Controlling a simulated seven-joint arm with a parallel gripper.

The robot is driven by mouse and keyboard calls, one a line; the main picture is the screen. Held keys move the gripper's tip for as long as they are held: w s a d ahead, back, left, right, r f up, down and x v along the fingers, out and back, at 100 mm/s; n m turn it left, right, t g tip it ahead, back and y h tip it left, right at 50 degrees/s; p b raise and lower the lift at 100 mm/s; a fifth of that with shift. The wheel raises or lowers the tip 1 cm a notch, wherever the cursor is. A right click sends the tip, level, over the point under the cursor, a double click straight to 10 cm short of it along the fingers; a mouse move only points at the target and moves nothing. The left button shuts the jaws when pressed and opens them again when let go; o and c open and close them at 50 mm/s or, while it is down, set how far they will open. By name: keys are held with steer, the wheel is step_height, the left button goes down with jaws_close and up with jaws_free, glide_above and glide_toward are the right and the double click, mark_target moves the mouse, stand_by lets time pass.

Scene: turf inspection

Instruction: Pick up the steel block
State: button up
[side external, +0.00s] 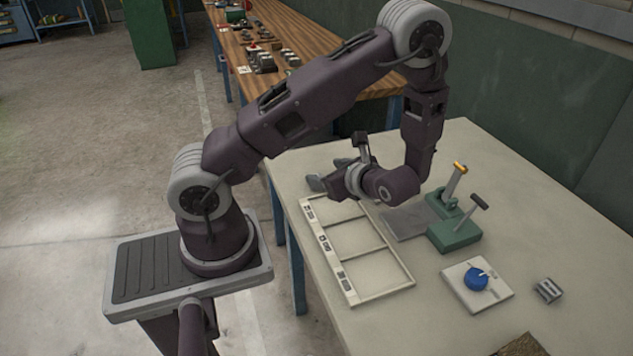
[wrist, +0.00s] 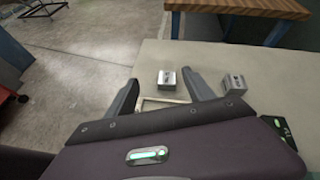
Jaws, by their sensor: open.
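My gripper (side external: 328,173) is low over the far left part of the table, its fingers pointing left and apart. In the wrist view its open fingers (wrist: 160,80) hold nothing. A small silvery metal block (wrist: 167,79) with a dark mark lies on the table ahead, in line with the gap between the fingertips. A second, similar grey block (wrist: 234,84) lies to the right, outside the right finger. I cannot tell which is the steel block. In the side view neither of these shows clearly; my arm and gripper are in the way.
A pale compartment tray (side external: 347,290) lies in front of my gripper. Green lever fixtures (side external: 455,236), a blue knob (side external: 476,279) on a white plate and a small grey metal piece (side external: 548,290) stand to the right. A wooden bench (side external: 290,35) is behind.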

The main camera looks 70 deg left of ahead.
steer(key=f+m, duration=0.1)
steer(key=a+f+m, duration=0.1)
steer(key=f, duration=0.1)
steer(key=w+a+f+m+t+y, duration=0.1)
steer(key=f, duration=0.1)
steer(key=x, duration=0.6)
steer(key=shift+s+a+f, duration=0.15)
steer(key=shift+a+f, duration=0.05)
steer(key=shift+a, duration=0.1)
steer(key=shift+c, duration=0.4)
jaws_close()
